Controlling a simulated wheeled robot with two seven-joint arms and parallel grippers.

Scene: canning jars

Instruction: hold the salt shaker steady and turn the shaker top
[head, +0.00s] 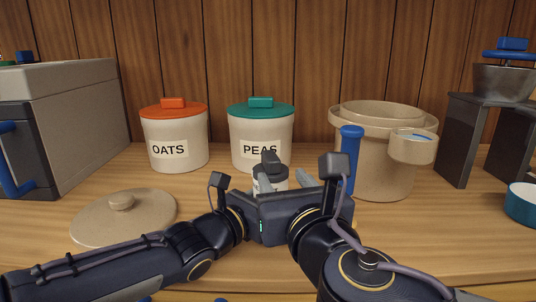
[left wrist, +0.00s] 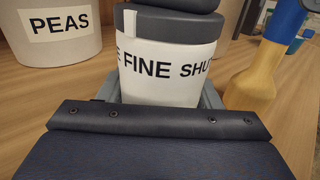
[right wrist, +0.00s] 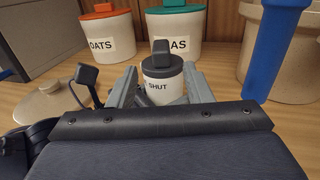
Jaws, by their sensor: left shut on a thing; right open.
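The salt shaker (head: 270,180) stands upright in the middle of the counter, partly hidden behind my grippers. It is white with a grey top and a dark raised grip (right wrist: 161,47) on it. "FINE" and part of "SHUT" show in the left wrist view on its label (left wrist: 165,68); "SHUT" also shows in the right wrist view. My left gripper (left wrist: 162,95) is shut on the shaker's body, a finger on either side. My right gripper (right wrist: 160,80) is open, its fingers spread to either side of the shaker in that view. Whether they touch it cannot be told.
Behind stand the oats canister (head: 178,140) and the peas canister (head: 261,135). A round beige lid (head: 125,215) lies at left. A large beige pot (head: 385,165) and an upright blue-handled thing (head: 350,150) are close at right. A grey box-like appliance (head: 75,115) is far left.

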